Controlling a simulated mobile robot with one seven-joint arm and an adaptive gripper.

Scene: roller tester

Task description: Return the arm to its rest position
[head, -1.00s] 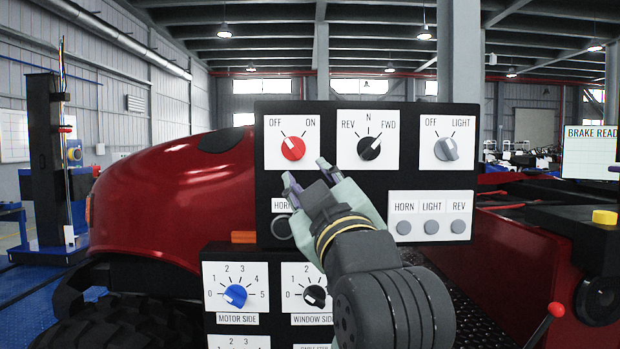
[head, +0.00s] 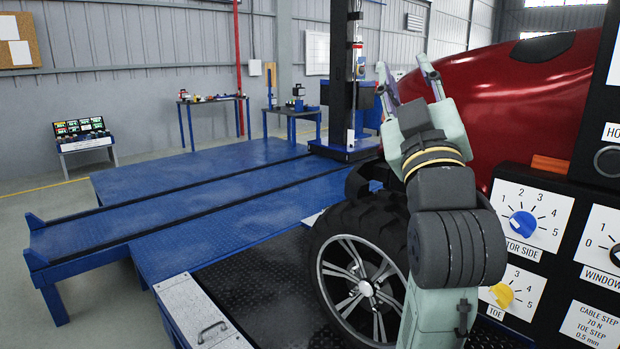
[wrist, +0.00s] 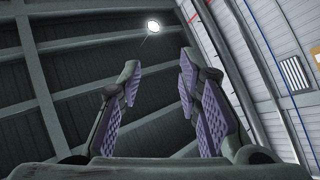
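My gripper (head: 408,82) points upward in the head view, in front of the red vehicle body (head: 490,85) and left of the black control panel (head: 565,190). Its two fingers stand apart with nothing between them. In the wrist view the purple finger pads (wrist: 160,90) are also apart and empty, and the ceiling shows beyond them. The panel's upper switches are mostly out of view.
A blue motor side knob (head: 523,224) and a yellow toe knob (head: 501,295) are on the panel. A wheel (head: 360,275) stands just left of my arm. A blue platform (head: 200,205) spreads to the left. A dark post (head: 345,80) stands behind.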

